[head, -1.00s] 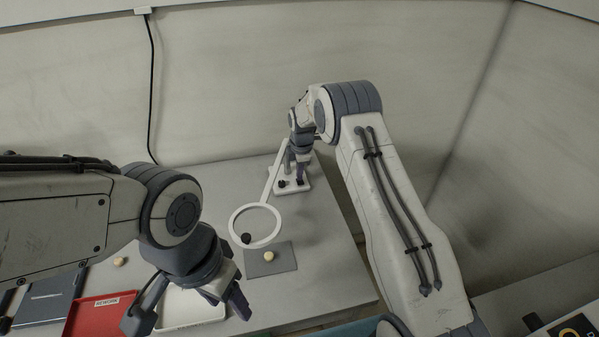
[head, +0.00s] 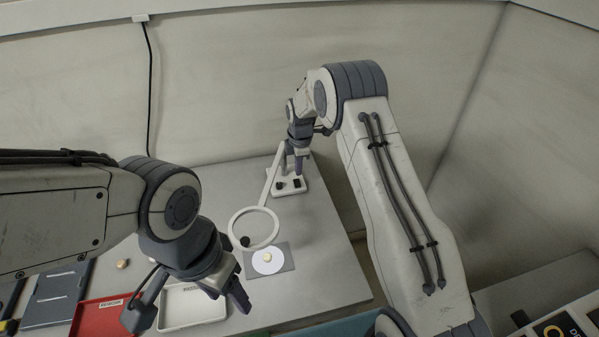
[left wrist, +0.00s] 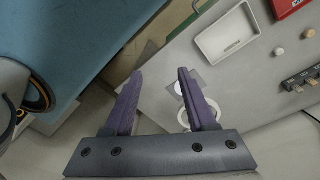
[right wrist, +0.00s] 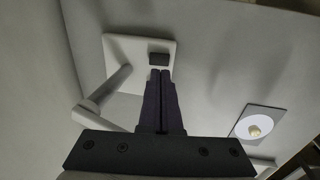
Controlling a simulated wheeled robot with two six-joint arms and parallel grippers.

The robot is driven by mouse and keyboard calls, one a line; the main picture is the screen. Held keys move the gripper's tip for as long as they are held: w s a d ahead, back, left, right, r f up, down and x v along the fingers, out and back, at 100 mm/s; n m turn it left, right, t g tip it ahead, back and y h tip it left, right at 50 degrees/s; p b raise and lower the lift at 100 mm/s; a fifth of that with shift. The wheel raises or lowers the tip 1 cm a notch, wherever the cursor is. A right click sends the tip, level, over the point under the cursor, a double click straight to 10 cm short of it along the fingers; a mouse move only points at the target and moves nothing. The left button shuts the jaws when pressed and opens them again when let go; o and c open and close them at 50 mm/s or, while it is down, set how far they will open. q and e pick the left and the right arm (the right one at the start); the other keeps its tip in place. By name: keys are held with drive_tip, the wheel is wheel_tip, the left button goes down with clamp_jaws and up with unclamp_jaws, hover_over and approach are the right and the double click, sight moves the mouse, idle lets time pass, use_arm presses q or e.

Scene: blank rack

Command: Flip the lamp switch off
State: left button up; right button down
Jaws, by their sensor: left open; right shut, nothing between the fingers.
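The lamp has a white base (head: 286,190) near the back right of the table, a slanted arm and a white ring head (head: 233,226). Two small dark parts sit on the base; the right one looks like a switch (head: 297,183), and a dark block also shows in the right wrist view (right wrist: 158,58). My right gripper (head: 299,171) is shut and empty, pointing down just above the base; its tips (right wrist: 160,72) appear beside the dark block, contact unclear. A bright white disc (head: 260,268) shows on the grey mat. My left gripper (head: 229,296) is open and empty.
The grey mat (head: 286,252) bears a small pale round piece (head: 267,257). A white tray (head: 190,321), red tray (head: 92,320) and another pale piece (head: 122,264) lie to the left. The table's right side is clear.

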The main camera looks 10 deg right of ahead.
use_arm(q)
wheel_tip(320, 180, down, 2)
drive_tip(key=shift+f+b, duration=0.1)
drive_tip(key=shift+b, duration=0.55)
use_arm(e)
wheel_tip(320, 180, up, 9)
drive_tip(key=s, duration=0.1)
drive_tip(key=shift+f, duration=0.2)
use_arm(q)
drive_tip(key=shift+c, duration=0.4)
use_arm(e)
drive_tip(key=shift+s, duration=0.1)
use_arm(q)
drive_tip(key=c, duration=0.5)
clamp_jaws()
use_arm(e)
drive_tip(key=s+a+r+m, duration=0.35)
drive_tip(key=s+a, duration=0.35)
drive_tip(key=s, duration=0.3)
drive_tip(key=s+a+r+m, duration=0.2)
drive_tip(key=s+a+r, duration=0.3)
drive_tip(key=s, duration=0.5)
drive_tip(key=s+f+m+g+y, duration=0.1)
drive_tip(key=s+m, duration=0.4)
drive_tip(key=s, duration=1.6)
drive_tip(key=shift+s+f+g, duration=0.3)
drive_tip(key=shift+f+g, duration=0.1)
drive_tip(key=shift+f, duration=0.1)
